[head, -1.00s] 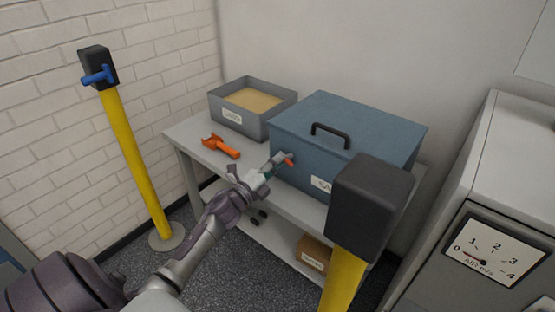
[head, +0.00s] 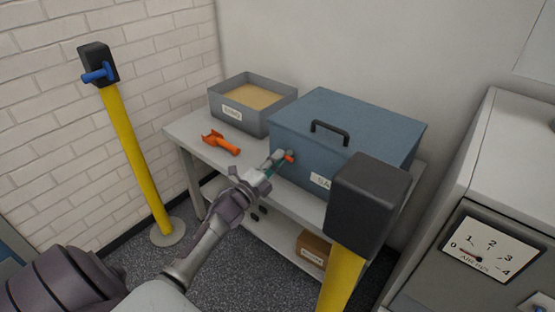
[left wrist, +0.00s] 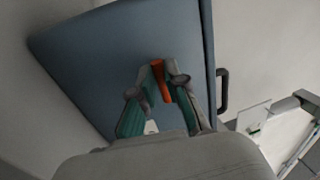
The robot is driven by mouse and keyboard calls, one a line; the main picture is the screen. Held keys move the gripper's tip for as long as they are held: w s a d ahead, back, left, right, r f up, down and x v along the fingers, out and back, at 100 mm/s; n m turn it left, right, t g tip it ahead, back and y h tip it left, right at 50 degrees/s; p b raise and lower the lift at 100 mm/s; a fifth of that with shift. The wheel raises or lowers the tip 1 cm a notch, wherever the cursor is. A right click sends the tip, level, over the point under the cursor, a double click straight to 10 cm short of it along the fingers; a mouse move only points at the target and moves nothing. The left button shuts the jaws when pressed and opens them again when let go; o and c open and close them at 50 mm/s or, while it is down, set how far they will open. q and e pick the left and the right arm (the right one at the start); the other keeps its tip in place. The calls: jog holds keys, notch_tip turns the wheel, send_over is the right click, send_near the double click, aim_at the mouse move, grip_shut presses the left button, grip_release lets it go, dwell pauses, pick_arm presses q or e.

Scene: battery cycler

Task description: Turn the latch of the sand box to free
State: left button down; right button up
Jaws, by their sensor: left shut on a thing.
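The blue sand box (head: 345,125) stands on a grey table, its lid closed, with a black handle (head: 330,131) on top. Its orange latch (head: 289,157) is on the front face near the left end; the latch also shows in the left wrist view (left wrist: 161,82). My left gripper (head: 279,160) is at the front face, its fingers closed around the latch. In the left wrist view the two fingers (left wrist: 163,92) are on either side of the orange piece. The white label on the box front is partly hidden by a dark post head. My right gripper is not in view.
A grey sand tray (head: 238,119) and an orange scoop (head: 221,143) are on the table to the left. A yellow post with a dark head (head: 368,205) stands close in front, right. Another yellow post (head: 135,155) stands left. A gauge cabinet (head: 490,240) is at right.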

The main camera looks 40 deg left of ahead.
pick_arm(q)
jog(key=c, duration=1.2)
grip_release()
jog(key=shift+a, duration=0.1)
jog(key=v, duration=1.1)
jog(key=shift+s, duration=0.4)
jog(key=shift+f, duration=0.15)
